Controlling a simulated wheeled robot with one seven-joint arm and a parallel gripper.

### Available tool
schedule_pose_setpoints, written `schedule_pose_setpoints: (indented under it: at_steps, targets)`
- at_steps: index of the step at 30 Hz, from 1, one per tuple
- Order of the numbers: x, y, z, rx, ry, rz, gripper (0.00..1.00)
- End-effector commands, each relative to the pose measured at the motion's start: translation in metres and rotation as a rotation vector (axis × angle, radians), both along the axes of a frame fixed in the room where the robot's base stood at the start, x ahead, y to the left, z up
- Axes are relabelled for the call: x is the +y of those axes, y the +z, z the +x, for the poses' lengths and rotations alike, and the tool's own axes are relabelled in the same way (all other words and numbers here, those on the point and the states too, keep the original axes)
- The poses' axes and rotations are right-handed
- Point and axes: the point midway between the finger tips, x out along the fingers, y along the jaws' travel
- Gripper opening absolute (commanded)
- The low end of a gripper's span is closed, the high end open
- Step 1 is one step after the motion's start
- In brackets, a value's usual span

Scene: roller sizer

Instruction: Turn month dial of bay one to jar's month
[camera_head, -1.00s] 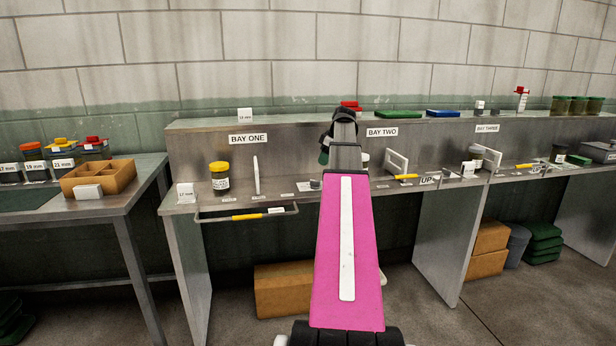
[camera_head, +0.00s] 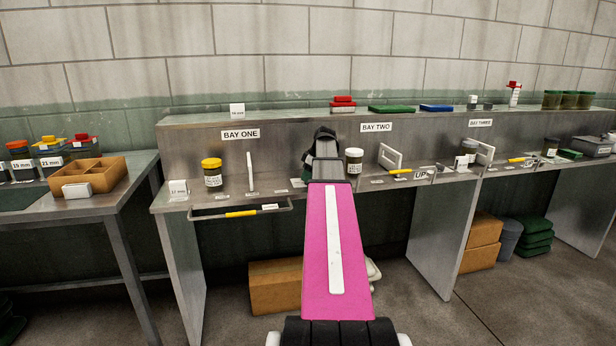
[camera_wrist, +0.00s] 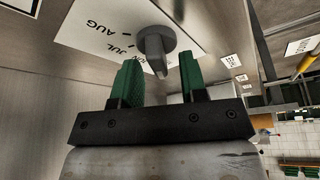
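The month dial shows in the wrist view as a round grey knob (camera_wrist: 155,42) with a pointer, on a white plate (camera_wrist: 92,30). JUL and AUG can be read on the plate; other months are cut off or hidden. My gripper (camera_wrist: 161,66) is open, its two green fingers apart just short of the knob, with the pointer end between their tips. I cannot tell if they touch it. In the head view my arm hides the dial. A jar with a yellow lid (camera_head: 213,174) stands in bay one; its label is too small to read.
The BAY ONE sign (camera_head: 240,134) is on the back panel. A white upright plate (camera_head: 250,172) stands right of the jar, and a yellow-grip bar (camera_head: 242,213) runs along the front edge. A white-lidded jar (camera_head: 354,161) stands right of my arm.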

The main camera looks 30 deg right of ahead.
Motion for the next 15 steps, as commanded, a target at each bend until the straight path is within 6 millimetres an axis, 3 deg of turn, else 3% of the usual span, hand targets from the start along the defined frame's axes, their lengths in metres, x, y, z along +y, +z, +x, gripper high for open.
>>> schedule_pose_setpoints:
  at_steps: [8, 9, 12, 15]
  targets:
    - [0.0005, -0.0019, 0.0005, 0.000, 0.000, 0.000, 0.39]
    - [0.0005, -0.0019, 0.0005, 0.000, 0.000, 0.000, 0.36]
    - [0.0004, -0.0018, 0.0004, 0.000, 0.000, 0.000, 0.04]
    - [0.0004, -0.0017, 0.0004, 0.000, 0.000, 0.000, 0.00]
